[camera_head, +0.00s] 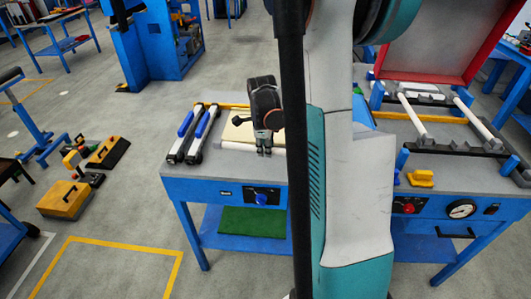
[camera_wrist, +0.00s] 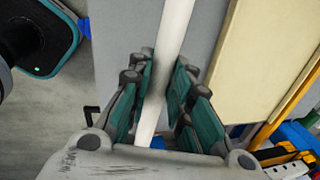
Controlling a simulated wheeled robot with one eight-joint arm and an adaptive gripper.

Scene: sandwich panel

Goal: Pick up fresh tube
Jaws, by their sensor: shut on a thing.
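The fresh tube is a long white cylinder (camera_wrist: 172,28) that runs up through the wrist view between my fingers. In the head view a short stretch of the tube (camera_head: 235,146) shows at the front of the blue workbench (camera_head: 180,180), in front of a cream board (camera_head: 236,131). My gripper (camera_head: 264,151) points down over the bench. In the wrist view my gripper (camera_wrist: 160,78) has its teal finger pads on both sides of the tube, closed on it. My own arm hides the right part of the tube in the head view.
Two blue-handled tools (camera_head: 192,133) lie left of the board. To the right, a fixture holds white tubes (camera_head: 412,115) under an open red-edged lid (camera_head: 430,38). A yellow block (camera_head: 421,178) sits near its front. A yellow toolbox (camera_head: 65,198) stands on the floor at left.

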